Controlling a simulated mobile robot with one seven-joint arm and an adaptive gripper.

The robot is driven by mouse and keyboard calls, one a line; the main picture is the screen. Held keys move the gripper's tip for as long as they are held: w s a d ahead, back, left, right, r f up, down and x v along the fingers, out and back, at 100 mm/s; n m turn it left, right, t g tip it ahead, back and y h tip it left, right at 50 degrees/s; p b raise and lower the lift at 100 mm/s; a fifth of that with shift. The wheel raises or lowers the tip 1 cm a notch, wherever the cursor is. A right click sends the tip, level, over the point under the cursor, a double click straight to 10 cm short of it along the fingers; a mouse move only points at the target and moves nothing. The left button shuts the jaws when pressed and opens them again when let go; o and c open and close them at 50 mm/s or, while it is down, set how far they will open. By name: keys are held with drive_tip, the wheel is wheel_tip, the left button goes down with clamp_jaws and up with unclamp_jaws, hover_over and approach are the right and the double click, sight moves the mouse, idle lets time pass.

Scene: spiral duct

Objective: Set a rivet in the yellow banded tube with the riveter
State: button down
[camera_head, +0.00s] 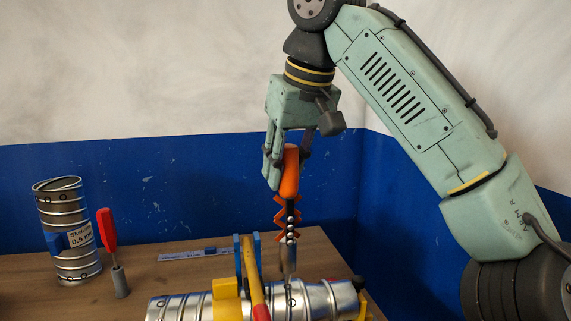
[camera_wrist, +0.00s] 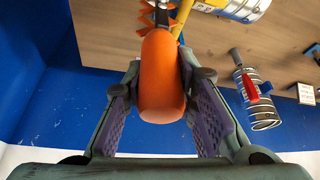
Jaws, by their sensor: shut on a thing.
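The riveter (camera_head: 289,190) has an orange handle, an orange zigzag linkage and a metal nose pointing down. My gripper (camera_head: 287,155) is shut on its handle and holds it roughly upright. In the wrist view, the orange handle (camera_wrist: 162,85) sits between the two finger pads of my gripper (camera_wrist: 162,100). The silver ribbed tube (camera_head: 319,298) lies along the front of the table, with a yellow piece (camera_head: 227,289) around or on it. The riveter's nose is at the tube's upper side in the head view. I cannot tell whether they touch. Any rivet or hole under the nose is hidden.
A yellow-handled tool with a red end (camera_head: 254,277) leans by a blue stand (camera_head: 257,252) close left of the riveter. A labelled upright tube (camera_head: 72,264) and a red-handled tool (camera_head: 107,230) stand at left. A ruler-like strip (camera_head: 190,254) lies behind. Blue walls close the back and right.

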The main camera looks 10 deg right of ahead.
drive_tip(key=shift+f+b, duration=0.3)
drive_tip(key=shift+f, duration=0.15)
idle(0.6)
drive_tip(key=shift+s+f, duration=0.15)
drive_tip(key=shift+f, duration=0.1)
idle(1.4)
drive_tip(key=shift+p, duration=0.3)
drive_tip(key=shift+w+r+p, duration=0.2)
drive_tip(key=shift+r+p, duration=0.45)
drive_tip(key=shift+r, duration=0.3)
drive_tip(key=shift+s+r, duration=0.1)
drive_tip(key=shift+r, duration=2.6)
